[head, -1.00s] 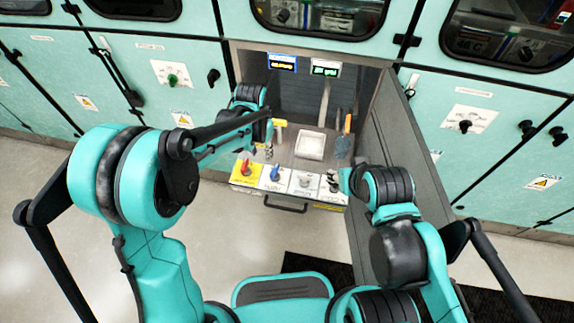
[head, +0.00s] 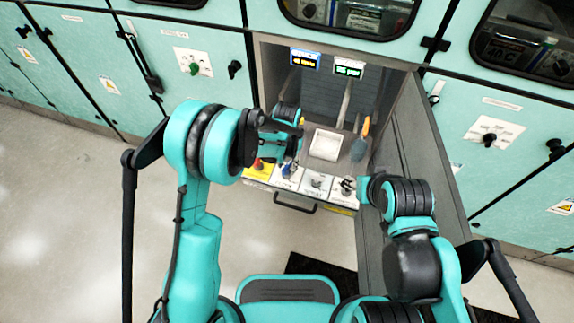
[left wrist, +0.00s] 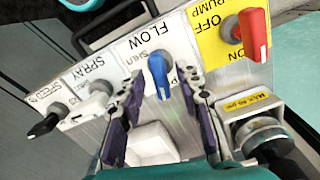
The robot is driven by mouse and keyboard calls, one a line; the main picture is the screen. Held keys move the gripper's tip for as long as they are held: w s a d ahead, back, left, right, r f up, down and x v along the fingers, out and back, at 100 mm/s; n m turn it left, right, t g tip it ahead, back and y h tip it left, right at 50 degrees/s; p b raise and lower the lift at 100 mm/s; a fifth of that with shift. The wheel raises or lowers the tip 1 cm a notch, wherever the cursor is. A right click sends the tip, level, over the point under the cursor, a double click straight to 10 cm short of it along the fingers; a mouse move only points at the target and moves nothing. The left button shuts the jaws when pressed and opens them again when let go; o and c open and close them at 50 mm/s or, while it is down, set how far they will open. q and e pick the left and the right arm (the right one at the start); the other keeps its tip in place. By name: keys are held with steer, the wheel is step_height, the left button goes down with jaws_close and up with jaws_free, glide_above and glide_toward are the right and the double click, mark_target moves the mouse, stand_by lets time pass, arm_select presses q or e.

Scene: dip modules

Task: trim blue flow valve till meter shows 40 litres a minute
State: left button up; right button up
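The blue flow valve lever (left wrist: 158,76) sits on a white plate marked FLOW, and it shows small in the head view (head: 287,171). My left gripper (left wrist: 160,94) is open, with its two dark fingers on either side of the blue lever and gaps showing between. In the head view the left gripper (head: 290,155) is over the panel by the lever. A blue-framed display (head: 305,60) with amber text and a green display (head: 349,69) are at the back; their readings are too small to read. My right gripper (head: 358,187) is near the black speed knob, its fingers unclear.
The red pump lever (left wrist: 256,34) is on a yellow plate beside the flow plate. A white tray (head: 326,145) lies behind the panel. An open cabinet door (head: 425,150) stands at right.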

mark_target(287, 166)
arm_select(q)
jaws_close()
steer(key=shift+m, duration=0.9)
jaws_free()
steer(key=shift+r, duration=0.15)
step_height(287, 166, up, 12)
